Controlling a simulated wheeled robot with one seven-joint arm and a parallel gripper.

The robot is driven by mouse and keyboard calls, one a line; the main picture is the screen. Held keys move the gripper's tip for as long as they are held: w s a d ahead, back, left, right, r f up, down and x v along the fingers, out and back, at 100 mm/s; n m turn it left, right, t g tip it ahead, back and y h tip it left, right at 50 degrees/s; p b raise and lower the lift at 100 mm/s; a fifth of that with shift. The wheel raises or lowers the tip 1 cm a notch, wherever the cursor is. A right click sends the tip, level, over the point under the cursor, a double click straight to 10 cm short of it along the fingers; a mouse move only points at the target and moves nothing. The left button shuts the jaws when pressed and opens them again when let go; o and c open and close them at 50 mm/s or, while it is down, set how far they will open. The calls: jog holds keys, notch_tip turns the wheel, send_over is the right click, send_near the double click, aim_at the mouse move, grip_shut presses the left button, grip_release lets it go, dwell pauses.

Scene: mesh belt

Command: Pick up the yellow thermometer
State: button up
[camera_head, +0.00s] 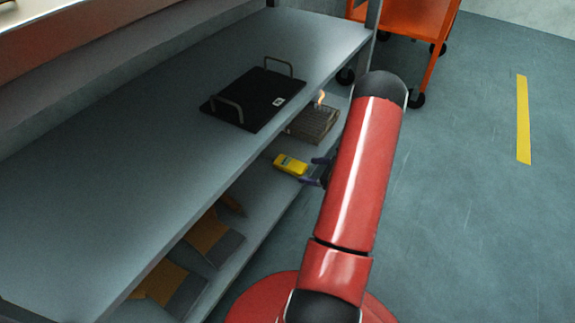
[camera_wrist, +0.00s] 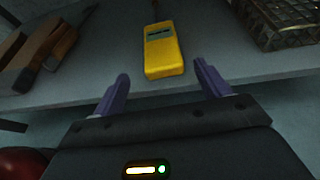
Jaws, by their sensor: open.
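The yellow thermometer (camera_head: 290,165) lies on the lower shelf near its front edge, below the upper shelf. In the wrist view the thermometer (camera_wrist: 163,52) shows a dark display and a thin probe pointing away from me. My gripper (camera_wrist: 165,85) is open and empty, its two purple fingers spread to either side of the thermometer's near end. The thermometer is just ahead of the fingertips, and I cannot tell whether it is partly between them. In the head view my gripper (camera_head: 322,172) is at the shelf edge, partly hidden by my red arm.
A wire basket (camera_head: 314,122) stands on the lower shelf to the right of the thermometer in the wrist view. Brown and grey items (camera_head: 208,236) lie on its other side. The upper shelf (camera_head: 130,150) overhangs, carrying a black tray (camera_head: 250,98). An orange cart (camera_head: 412,18) stands behind.

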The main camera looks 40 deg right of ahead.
aim_at(301, 168)
jog(key=x, duration=0.4)
jog(key=shift+w+d+r, duration=0.1)
jog(key=shift+w, duration=0.15)
jog(key=c, duration=1.1)
